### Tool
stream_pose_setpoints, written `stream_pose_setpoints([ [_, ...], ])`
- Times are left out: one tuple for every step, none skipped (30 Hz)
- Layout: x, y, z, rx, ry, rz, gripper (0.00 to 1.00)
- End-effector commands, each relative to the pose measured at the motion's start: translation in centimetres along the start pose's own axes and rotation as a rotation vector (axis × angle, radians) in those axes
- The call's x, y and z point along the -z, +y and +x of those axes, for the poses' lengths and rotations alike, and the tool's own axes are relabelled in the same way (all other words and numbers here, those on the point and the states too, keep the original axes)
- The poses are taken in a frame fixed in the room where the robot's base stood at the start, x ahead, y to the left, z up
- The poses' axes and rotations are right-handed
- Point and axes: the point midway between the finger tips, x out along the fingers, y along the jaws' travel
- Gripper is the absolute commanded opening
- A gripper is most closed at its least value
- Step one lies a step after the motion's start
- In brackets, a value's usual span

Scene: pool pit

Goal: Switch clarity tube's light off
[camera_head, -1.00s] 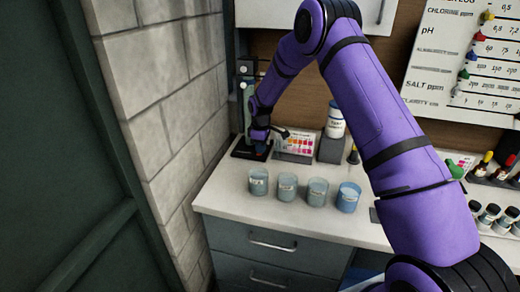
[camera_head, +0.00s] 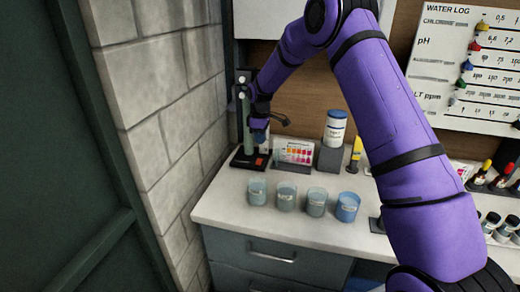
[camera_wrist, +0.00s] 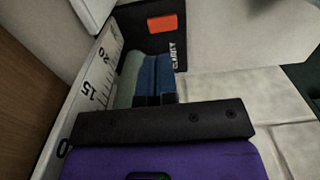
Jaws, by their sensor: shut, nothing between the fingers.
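The clarity tube (camera_head: 247,118) stands upright at the left end of the counter, on a black base (camera_head: 238,163). In the wrist view the base (camera_wrist: 130,18) has "CLARITY" lettering, and a white scale (camera_wrist: 98,82) stands beside the pale green tube (camera_wrist: 130,78). An orange-red switch (camera_head: 260,162) on the base shows clearly in the wrist view (camera_wrist: 161,24). I cannot tell whether the light is on. My gripper (camera_head: 260,140) is shut and empty, pointing down beside the tube, apart from and above the switch. Its blue fingers (camera_wrist: 156,78) are together in the wrist view.
Several cups (camera_head: 286,197) stand along the counter (camera_head: 225,205) front. A colour chart (camera_head: 294,152) and a white bottle (camera_head: 335,128) stand right of the base. The block wall (camera_head: 165,120) is close on the left. A water log board (camera_head: 470,65) hangs at right.

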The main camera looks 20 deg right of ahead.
Motion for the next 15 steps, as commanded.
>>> stream_pose_setpoints([
  [0.0,0.1,-0.8,-0.002,0.001,0.000,0.00],
  [0.0,0.1,-1.2,-0.001,0.001,0.000,0.00],
  [0.0,0.1,-1.6,-0.001,0.001,0.000,0.00],
  [0.0,0.1,-1.8,-0.001,0.001,0.000,0.00],
  [0.0,0.1,-2.0,-0.001,0.001,0.000,0.00],
  [0.0,0.1,-2.3,-0.001,0.000,0.000,0.00],
  [0.0,0.0,-2.4,-0.001,0.000,0.000,0.00],
  [0.0,0.0,-2.5,0.000,0.000,0.000,0.00],
  [0.0,0.0,-2.6,0.000,0.000,0.000,0.00],
  [0.0,0.0,-2.7,0.000,0.000,0.000,0.00],
  [0.0,0.0,-2.7,0.000,0.000,0.000,0.00],
  [0.0,0.0,-2.7,0.000,0.000,0.000,0.00],
  [0.0,0.0,-2.7,0.000,0.000,0.000,0.00],
  [0.0,0.0,-2.7,0.000,0.000,0.000,0.00],
  [0.0,0.0,-2.7,0.000,0.000,0.000,0.00],
])
